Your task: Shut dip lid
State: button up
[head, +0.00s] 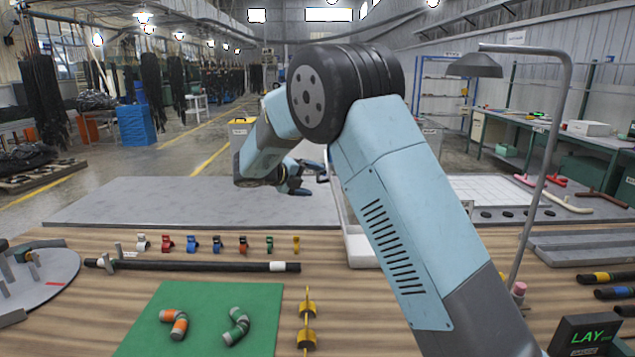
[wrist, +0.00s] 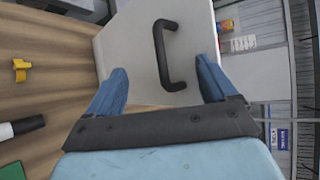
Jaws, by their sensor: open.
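The dip lid is a pale grey panel (wrist: 135,50) with a black bar handle (wrist: 161,50) in the wrist view. In the head view, a pale upright edge (head: 338,192) and part of a white box (head: 360,248) show beside my arm, which hides most of them. My gripper (head: 312,178) is open and empty, left of that edge. In the wrist view its blue fingers (wrist: 160,70) stand either side of the handle, with the lid face in front of them. I cannot tell how far the fingertips are from the handle.
A black hose (head: 195,265) lies on the wooden table before a row of coloured clips (head: 215,244). A green mat (head: 190,340) holds two elbow pieces. A lamp (head: 475,66) and a small sign (head: 590,336) stand at right.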

aim_at(318, 182)
jog(key=shift+x, duration=1.5)
jog(key=c, duration=1.4)
grip_shut()
jog(key=shift+f, duration=0.1)
jog(key=shift+s+d+f, duration=0.1)
